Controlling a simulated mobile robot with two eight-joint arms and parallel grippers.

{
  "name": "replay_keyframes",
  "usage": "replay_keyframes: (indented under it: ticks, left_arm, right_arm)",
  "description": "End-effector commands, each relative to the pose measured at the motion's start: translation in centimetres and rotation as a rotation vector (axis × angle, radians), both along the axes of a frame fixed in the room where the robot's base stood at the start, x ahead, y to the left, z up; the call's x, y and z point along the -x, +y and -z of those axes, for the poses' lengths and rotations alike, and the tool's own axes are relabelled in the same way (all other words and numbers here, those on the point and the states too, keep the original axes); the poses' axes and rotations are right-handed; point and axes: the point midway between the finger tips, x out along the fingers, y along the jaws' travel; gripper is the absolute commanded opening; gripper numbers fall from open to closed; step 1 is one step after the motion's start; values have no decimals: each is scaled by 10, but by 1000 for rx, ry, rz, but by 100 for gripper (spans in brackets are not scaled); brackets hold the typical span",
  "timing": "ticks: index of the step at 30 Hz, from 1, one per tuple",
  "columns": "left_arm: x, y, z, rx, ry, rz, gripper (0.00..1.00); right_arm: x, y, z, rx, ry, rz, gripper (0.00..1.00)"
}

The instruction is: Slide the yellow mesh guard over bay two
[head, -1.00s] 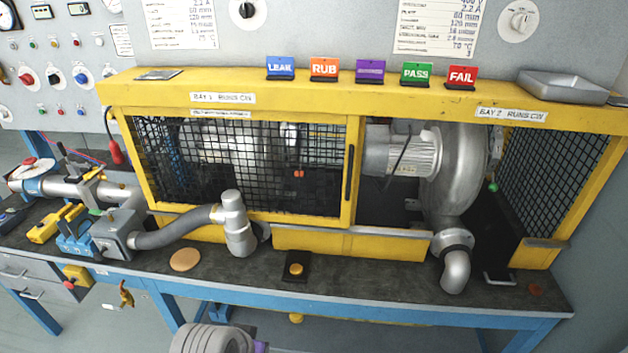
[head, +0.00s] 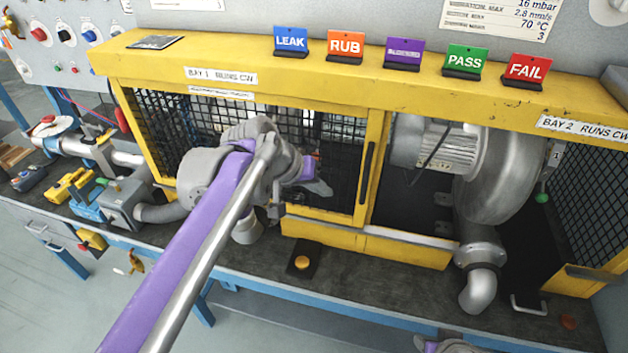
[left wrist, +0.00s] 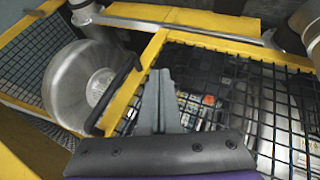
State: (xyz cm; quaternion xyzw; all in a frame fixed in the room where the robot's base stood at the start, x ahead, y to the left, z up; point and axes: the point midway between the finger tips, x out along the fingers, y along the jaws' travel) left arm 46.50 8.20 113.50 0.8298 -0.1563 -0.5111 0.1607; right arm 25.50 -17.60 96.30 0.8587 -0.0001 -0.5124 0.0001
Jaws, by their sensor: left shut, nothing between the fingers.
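The yellow mesh guard (head: 372,185), a yellow frame with black mesh, stands in front of bay one. Its upright black handle (head: 367,165) is on its right stile and also shows in the left wrist view (left wrist: 120,95). Bay two's opening is uncovered, with the silver blower (head: 498,170) exposed. My left gripper (head: 322,187) is shut and empty in front of the mesh, left of the handle. In the left wrist view its closed fingers (left wrist: 160,98) are over the mesh beside the stile; contact cannot be told. My left arm hides part of the guard.
Coloured tags line the top beam (head: 230,52), including LEAK (head: 291,40) and FAIL (head: 526,70). A silver elbow pipe (head: 478,285) projects below bay two. A yellow button (head: 302,262) sits on the dark bench. Fixed mesh (head: 590,185) closes the right end.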

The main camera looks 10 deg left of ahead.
Motion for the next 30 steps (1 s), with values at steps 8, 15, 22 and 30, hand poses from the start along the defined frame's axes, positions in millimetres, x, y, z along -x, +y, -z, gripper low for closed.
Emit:
replay_keyframes:
  ticks: [8,15,22,30]
  left_arm:
    - [-17,-34,26,-1,-2,4,0]
    - [-19,-53,26,-2,-1,1,0]
    - [-19,-54,27,-1,-1,-1,0]
    - [-19,-59,27,-1,-1,2,0]
  right_arm:
    - [-2,0,-4,0,-3,0,44]
    - [-3,0,-8,0,-6,0,44]
    - [-3,0,-7,0,-6,0,44]
    - [-3,0,-7,0,-6,0,44]
